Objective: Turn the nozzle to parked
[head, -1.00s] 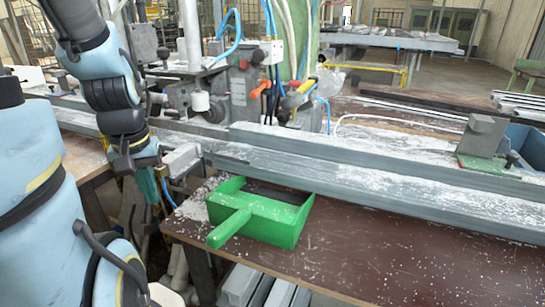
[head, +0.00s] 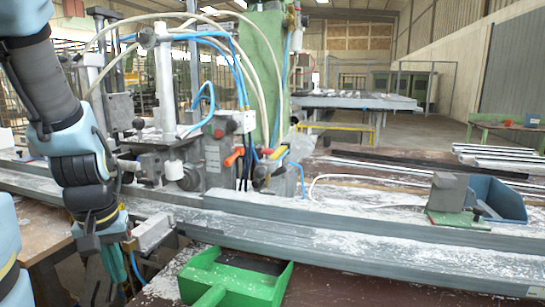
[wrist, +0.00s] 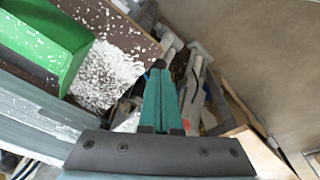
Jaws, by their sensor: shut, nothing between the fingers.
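My gripper (wrist: 159,68) has its two teal fingers together in the wrist view, with nothing between them. In the head view my gripper (head: 115,262) hangs fingers down at the lower left, in front of the bench edge and left of the green dustpan. No part is clearly recognisable as the nozzle. The likeliest place is the machine head (head: 220,150) at centre left, with hoses, an orange lever (head: 234,156) and a yellow-grey fitting with an orange tip (head: 272,158). My gripper is well apart from these. The nozzle's setting cannot be read.
Long grey profiles (head: 350,240) run across the bench. A green dustpan (head: 240,278) lies in front, also in the wrist view (wrist: 45,40). A grey clamp block (head: 446,192) and a blue bin (head: 497,199) stand at right. White chips litter the bench. Blue and white hoses loop above the machine.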

